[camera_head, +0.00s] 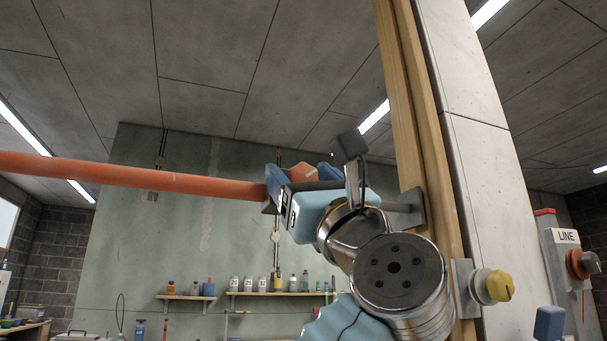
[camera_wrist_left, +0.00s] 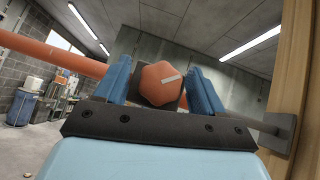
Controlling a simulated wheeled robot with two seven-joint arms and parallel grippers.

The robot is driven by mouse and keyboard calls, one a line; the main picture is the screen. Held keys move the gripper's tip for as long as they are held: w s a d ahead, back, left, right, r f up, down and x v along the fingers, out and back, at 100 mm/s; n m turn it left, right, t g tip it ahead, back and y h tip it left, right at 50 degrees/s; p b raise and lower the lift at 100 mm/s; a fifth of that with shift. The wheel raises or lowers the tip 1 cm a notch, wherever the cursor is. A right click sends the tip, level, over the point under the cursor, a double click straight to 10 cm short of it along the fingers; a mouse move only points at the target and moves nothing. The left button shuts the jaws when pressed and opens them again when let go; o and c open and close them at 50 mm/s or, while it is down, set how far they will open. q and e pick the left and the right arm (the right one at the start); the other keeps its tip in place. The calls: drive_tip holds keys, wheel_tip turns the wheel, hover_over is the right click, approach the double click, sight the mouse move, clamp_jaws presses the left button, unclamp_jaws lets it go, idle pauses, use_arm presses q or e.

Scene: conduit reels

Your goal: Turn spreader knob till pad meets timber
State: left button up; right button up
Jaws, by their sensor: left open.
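The orange spreader bar (camera_head: 130,175) runs in from the left to the orange six-sided knob (camera_head: 302,174). The knob (camera_wrist_left: 162,84) faces the left wrist view and has a pale stripe on it. My left gripper (camera_head: 298,178) is open, with its blue fingers (camera_wrist_left: 160,88) on either side of the knob. Small gaps seem to show beside the knob; contact is unclear. The grey pad (camera_head: 414,208) stands at the timber post (camera_head: 408,110). It also shows at the timber in the left wrist view (camera_wrist_left: 284,132). I cannot tell whether the pad touches the wood.
A concrete column (camera_head: 478,150) stands behind the timber. A yellow knob (camera_head: 499,285) on a bracket sits low beside it. A post labelled LINE (camera_head: 566,238) with an orange knob stands at the right. A shelf with bottles (camera_head: 280,293) is on the far wall.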

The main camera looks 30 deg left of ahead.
use_arm(q)
drive_tip(key=shift+c, duration=0.3)
drive_tip(key=c, duration=1)
